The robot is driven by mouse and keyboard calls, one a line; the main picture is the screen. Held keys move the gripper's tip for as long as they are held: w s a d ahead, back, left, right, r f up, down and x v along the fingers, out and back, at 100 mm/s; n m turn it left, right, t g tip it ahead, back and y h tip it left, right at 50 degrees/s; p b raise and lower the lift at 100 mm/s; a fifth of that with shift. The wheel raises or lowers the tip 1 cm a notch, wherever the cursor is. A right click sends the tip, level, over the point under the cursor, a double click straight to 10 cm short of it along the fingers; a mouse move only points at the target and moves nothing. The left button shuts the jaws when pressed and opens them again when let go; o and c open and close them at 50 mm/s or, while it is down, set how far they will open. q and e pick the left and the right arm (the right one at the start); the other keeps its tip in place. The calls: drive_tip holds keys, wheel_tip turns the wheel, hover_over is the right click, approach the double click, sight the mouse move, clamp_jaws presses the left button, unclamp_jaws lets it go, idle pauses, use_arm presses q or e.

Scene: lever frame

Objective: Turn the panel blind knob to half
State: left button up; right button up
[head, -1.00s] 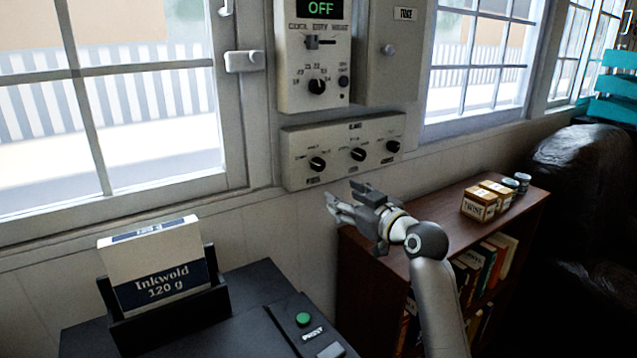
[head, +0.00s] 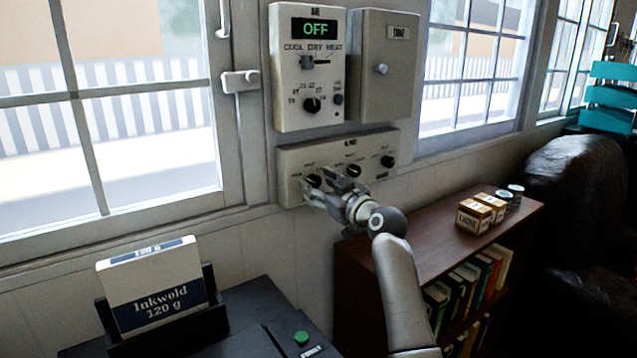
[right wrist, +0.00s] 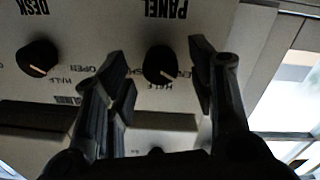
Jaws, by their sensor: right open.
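The panel blind knob (right wrist: 160,65) is a round black knob beside the label PANEL in the right wrist view. Its pale mark points down and right there, and a HALF label sits just below it. In the head view it is the left knob (head: 314,181) of the lower wall box (head: 348,150). My right gripper (head: 320,190) is at this knob. In the right wrist view its open fingers (right wrist: 160,58) stand on either side of the knob, with gaps showing. My left gripper is not in view.
The DESK knob (right wrist: 37,58) is beside the panel knob. A third knob (head: 388,161) is farther right. The thermostat (head: 311,70) reading OFF and a grey cabinet (head: 384,65) hang above. A bookshelf (head: 440,235) stands below right, and a printer (head: 250,310) below left.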

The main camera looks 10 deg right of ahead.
drive_tip(key=shift+w+a, duration=0.2)
drive_tip(key=shift+w, duration=0.15)
drive_tip(key=c, duration=1)
drive_tip(key=shift+c, duration=0.3)
drive_tip(key=shift+m, duration=0.3)
drive_tip(key=m+p, duration=0.3)
drive_tip(key=m, duration=0.2)
drive_tip(key=shift+r, duration=0.15)
drive_tip(key=m+p, duration=0.3)
drive_tip(key=m, duration=0.2)
drive_tip(key=shift+m+g, duration=0.3)
drive_tip(key=shift+m, duration=0.1)
drive_tip(key=shift+d, duration=0.1)
